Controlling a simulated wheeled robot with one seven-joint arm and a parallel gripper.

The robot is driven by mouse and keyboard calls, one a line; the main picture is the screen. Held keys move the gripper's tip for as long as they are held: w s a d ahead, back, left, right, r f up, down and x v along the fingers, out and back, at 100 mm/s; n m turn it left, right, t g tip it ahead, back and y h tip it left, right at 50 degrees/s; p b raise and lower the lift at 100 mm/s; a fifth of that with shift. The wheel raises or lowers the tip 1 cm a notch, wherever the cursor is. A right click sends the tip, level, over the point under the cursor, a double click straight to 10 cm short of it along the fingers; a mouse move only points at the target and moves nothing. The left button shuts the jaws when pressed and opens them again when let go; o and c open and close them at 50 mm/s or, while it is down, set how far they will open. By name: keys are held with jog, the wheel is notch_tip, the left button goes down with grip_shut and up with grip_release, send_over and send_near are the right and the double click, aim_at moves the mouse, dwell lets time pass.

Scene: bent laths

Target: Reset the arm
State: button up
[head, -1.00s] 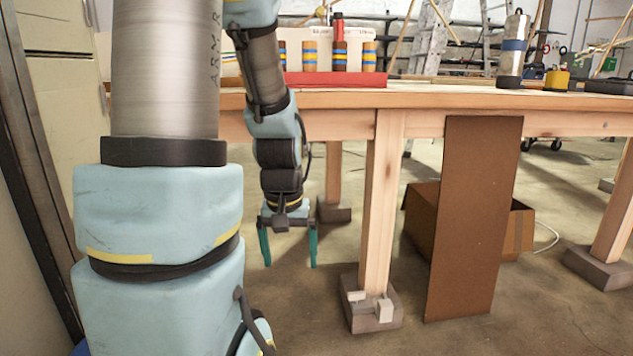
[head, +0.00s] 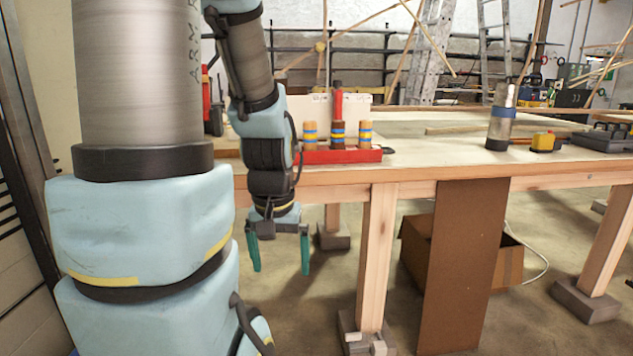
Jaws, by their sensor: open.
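My gripper (head: 280,268) hangs pointing down in front of the workbench, below the level of its top. Its two green fingers are spread apart with nothing between them. My arm fills the left of the head view and hides part of the bench's left end. The wooden workbench (head: 440,172) stands just beyond the gripper.
On the bench are a red tray (head: 345,156) with several striped cylinders, a grey canister (head: 501,120), a yellow item (head: 543,141) and a dark case (head: 603,140). A brown panel (head: 465,265) leans against the bench front, with a cardboard box (head: 508,262) behind it.

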notch_tip(320, 180, up, 14)
jog(key=p, duration=1.1)
